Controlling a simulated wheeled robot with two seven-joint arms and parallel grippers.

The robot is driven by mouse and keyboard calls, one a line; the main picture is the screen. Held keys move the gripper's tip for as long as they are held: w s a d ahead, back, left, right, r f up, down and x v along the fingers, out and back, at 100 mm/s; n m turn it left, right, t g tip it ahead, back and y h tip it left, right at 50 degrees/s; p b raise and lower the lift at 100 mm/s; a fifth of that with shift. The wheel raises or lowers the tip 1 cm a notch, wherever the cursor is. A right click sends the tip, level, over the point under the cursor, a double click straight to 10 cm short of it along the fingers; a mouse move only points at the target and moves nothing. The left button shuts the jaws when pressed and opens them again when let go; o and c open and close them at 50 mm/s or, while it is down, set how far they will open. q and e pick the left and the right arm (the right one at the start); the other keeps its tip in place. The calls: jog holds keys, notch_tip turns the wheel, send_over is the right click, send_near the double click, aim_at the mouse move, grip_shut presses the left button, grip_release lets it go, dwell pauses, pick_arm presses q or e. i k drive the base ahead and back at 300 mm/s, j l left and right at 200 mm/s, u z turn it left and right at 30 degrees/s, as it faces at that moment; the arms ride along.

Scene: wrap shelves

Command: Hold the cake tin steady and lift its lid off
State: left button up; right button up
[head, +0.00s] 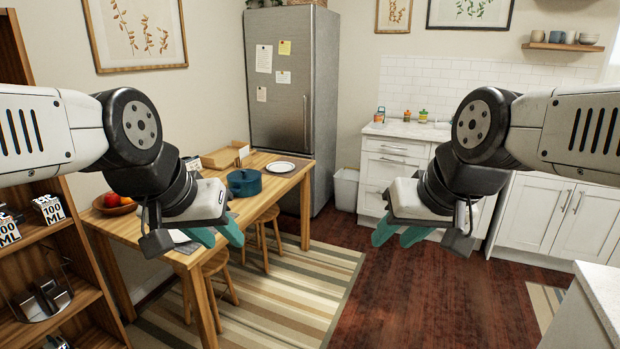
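A round dark blue container (244,183) with a flat top stands on the wooden table. It looks like the cake tin with its lid on, but it is small in the picture and the lid seam is hard to make out. My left gripper (223,242) is in front of the table's near part, nearer to me than the tin, with its teal fingers apart and nothing between them. My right gripper (393,242) is over the floor to the right of the table, its teal fingers also apart and empty. Neither gripper touches the tin.
The wooden table (265,198) also holds a fruit bowl (115,208), a white plate (280,167) and a shallow wooden box (220,158). Stools (225,280) stand at its side. A wooden shelf (85,295) is at left; a fridge (300,90) stands behind. Floor at centre right is clear.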

aim_at(243, 176)
jog(key=i+z, duration=0.45)
jog(key=i, duration=0.75)
jog(key=i+u, duration=0.4)
jog(key=i+l+u, duration=0.15)
jog(key=i+u, duration=0.25)
jog(key=i+l+u, duration=0.25)
jog(key=u, duration=0.15)
jog(key=i+l+u, duration=0.2)
jog(key=i+u, duration=0.25)
jog(key=i+l+u, duration=0.2)
jog(key=u, duration=0.2)
jog(key=i+l+u, duration=0.2)
jog(key=l+u, duration=0.25)
